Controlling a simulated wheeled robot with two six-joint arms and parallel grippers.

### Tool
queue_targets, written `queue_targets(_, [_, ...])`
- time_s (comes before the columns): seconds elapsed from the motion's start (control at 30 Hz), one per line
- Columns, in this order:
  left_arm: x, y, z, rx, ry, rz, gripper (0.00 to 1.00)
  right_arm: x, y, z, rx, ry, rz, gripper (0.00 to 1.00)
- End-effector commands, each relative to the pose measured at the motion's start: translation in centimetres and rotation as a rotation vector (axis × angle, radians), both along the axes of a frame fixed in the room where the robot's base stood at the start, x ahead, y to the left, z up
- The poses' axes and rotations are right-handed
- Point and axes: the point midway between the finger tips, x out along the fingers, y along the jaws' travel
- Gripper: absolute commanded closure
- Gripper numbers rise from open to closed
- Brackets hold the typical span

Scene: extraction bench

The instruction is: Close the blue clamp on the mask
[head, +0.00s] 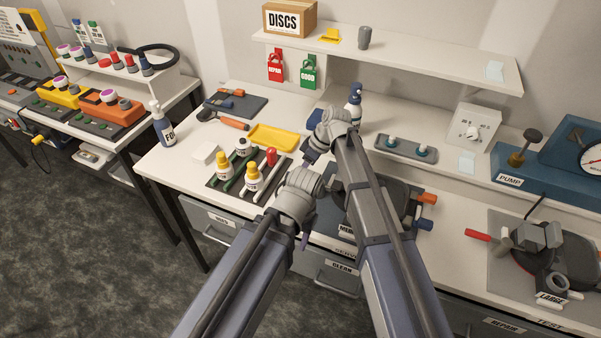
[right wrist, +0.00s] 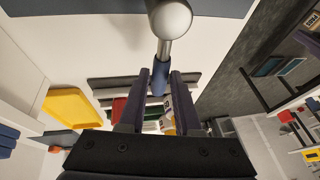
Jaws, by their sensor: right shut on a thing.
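A dark mask (head: 392,205) lies at the middle of the bench, largely covered by my right arm. An orange handle (head: 427,198) sticks out at its right side. My right gripper (right wrist: 158,90) is shut on a blue handle (right wrist: 157,82) with a silver rod and rounded metal end (right wrist: 171,18); whether this belongs to the blue clamp I cannot tell. In the head view the right gripper (head: 311,157) is mostly hidden by its wrist. My left gripper (head: 303,241) points down near the bench's front edge, its opening hidden by the wrist.
A rack of bottles (head: 215,184) and a yellow tray (head: 273,138) stand left of my arms. A blue bottle (head: 354,102) stands behind. A larger mask (head: 530,262) sits at the right beside the blue pump (head: 520,183). A shelf (head: 400,58) overhangs the back.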

Motion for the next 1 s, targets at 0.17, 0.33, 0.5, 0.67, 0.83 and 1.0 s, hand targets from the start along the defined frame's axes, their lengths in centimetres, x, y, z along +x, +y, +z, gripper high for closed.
queue_targets(0.17, [0.0,0.0,0.0,0.0,0.0,0.0,0.5,-0.2,0.0,0.0,-0.001,0.003,0.005,0.53])
queue_targets(0.33, [0.0,0.0,0.0,0.0,0.0,0.0,0.5,-0.2,0.0,0.0,-0.001,0.003,0.002,0.38])
queue_targets(0.5, [0.0,0.0,0.0,0.0,0.0,0.0,0.5,-0.1,0.0,0.0,-0.001,0.002,0.002,0.38])
queue_targets(0.67, [0.0,0.0,0.3,0.0,0.0,0.0,0.5,-0.1,-0.1,0.3,-0.001,0.001,0.001,0.38])
queue_targets(0.83, [0.0,0.0,1.6,0.0,0.0,0.0,0.5,0.0,-0.6,1.6,-0.001,0.002,0.0,0.38])
queue_targets(1.0, [0.0,0.0,3.6,0.0,0.0,-0.001,0.5,0.1,-1.4,3.6,0.0,0.003,-0.001,0.38])
